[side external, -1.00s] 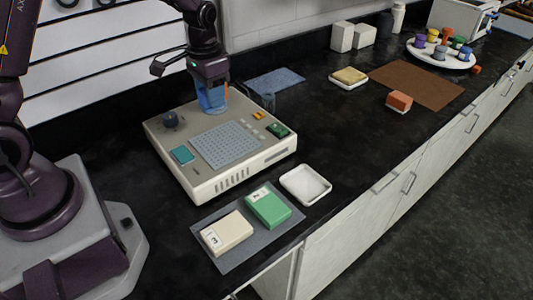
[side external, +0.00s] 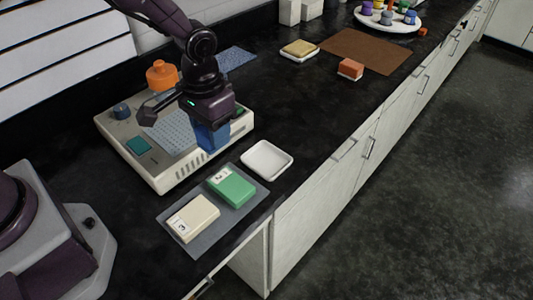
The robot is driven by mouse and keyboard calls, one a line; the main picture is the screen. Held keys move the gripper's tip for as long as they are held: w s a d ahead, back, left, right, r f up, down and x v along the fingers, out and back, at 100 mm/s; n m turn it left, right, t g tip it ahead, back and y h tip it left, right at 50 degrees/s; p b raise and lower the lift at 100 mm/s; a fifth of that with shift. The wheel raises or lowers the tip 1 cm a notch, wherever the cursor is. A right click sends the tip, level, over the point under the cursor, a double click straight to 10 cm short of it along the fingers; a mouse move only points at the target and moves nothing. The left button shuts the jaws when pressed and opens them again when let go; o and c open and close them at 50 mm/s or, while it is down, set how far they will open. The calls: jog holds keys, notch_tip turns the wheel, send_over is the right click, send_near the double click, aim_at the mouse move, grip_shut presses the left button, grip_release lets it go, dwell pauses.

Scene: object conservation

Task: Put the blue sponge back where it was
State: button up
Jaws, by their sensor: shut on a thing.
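My gripper (side external: 211,122) points down and is shut on the blue sponge (side external: 212,138). The sponge hangs upright over the front right part of the beige device, left of the empty white tray (side external: 267,160); its exact height is hard to tell. On the grey mat (side external: 203,243) in front lie a cream block (side external: 191,218) labelled 3 and a green block (side external: 231,187) labelled 2. The fingertips are mostly hidden by the sponge and the gripper body.
The beige device (side external: 170,181) with knobs and an orange container (side external: 162,75) fills the left. A yellow sponge (side external: 300,47) on a white tray, an orange block (side external: 350,69) and a brown mat (side external: 375,47) lie farther back.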

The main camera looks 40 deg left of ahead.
jog(key=w+d+f, duration=0.2)
jog(key=w+f, duration=0.1)
jog(key=w, duration=0.3)
send_over(267, 161)
jog(key=f, duration=0.5)
jog(key=shift+s+a+f, duration=0.15)
jog(key=shift+s+f, duration=0.05)
jog(key=shift+s, duration=0.1)
jog(key=shift+w+f, duration=0.2)
jog(key=shift+f, duration=0.15)
jog(key=shift+w+f, duration=0.1)
jog(key=shift+f, duration=1.45)
jog(key=o, duration=0.8)
jog(key=shift+f, duration=0.15)
